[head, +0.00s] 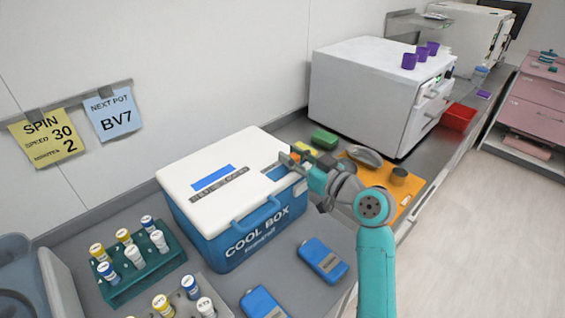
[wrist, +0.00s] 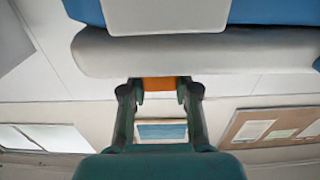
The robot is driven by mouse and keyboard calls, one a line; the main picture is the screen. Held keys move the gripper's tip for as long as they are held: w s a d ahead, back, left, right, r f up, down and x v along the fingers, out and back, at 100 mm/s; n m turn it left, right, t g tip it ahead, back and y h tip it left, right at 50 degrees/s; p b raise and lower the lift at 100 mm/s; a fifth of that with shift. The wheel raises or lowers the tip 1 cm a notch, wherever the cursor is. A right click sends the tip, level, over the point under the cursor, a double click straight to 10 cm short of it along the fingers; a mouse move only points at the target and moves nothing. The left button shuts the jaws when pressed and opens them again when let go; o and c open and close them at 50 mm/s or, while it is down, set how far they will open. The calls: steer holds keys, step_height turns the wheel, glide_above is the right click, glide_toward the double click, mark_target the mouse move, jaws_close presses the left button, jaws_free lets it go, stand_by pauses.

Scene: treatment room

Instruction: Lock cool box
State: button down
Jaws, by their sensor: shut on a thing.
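The cool box (head: 262,226) stands on the counter against the wall, with a blue body and a white lid (head: 225,165). The lid lies down on the body. My gripper (head: 291,160) is at the right end of the box, by the lid's edge. In the wrist view my gripper (wrist: 160,92) has its two fingers on either side of a small orange piece (wrist: 159,84), which looks like a latch, and is shut on it. The orange piece is beside the pale lid edge (wrist: 190,52). In the head view my gripper mostly hides it.
A teal rack (head: 140,278) of capped tubes stands left of the box. Blue packs (head: 323,260) lie in front. An orange tray (head: 404,192) with a metal dish (head: 363,156) and a white machine (head: 365,95) stand to the right. A red bin (head: 459,117) is farther back.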

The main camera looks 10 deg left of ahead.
steer(key=shift+w+d, duration=0.1)
steer(key=shift+w, duration=0.05)
steer(key=c, duration=0.8)
jaws_free()
steer(key=shift+d, duration=0.1)
steer(key=shift+c, duration=0.2)
steer(key=v, duration=1.2)
